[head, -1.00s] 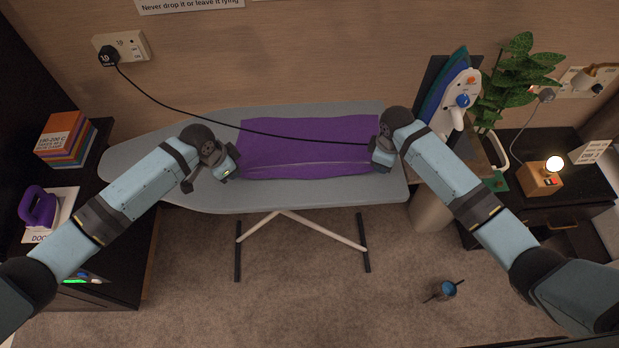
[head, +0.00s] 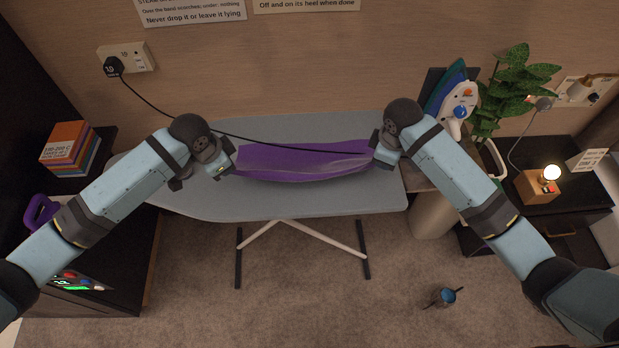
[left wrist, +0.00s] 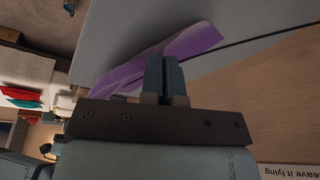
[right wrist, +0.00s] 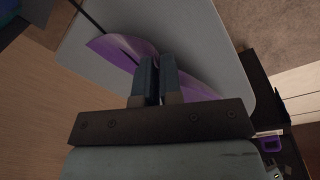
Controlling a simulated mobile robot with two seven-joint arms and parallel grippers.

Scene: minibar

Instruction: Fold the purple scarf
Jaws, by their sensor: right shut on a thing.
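The purple scarf (head: 305,165) lies across the grey ironing board (head: 270,204) as a narrow band, its near edge curved and its surface creased. My left gripper (head: 226,168) is at the scarf's left end, its fingers shut on the cloth. My right gripper (head: 377,156) is at the right end, shut on the scarf. The scarf also shows beyond the fingers in the left wrist view (left wrist: 195,42) and the right wrist view (right wrist: 110,48). The cloth right between the fingertips is hidden.
A black cord (head: 170,113) runs from the wall socket (head: 127,58) across the scarf in the head view. An iron (head: 459,105) stands upright right of the board, near a plant (head: 510,90). The board's near strip and left part are bare.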

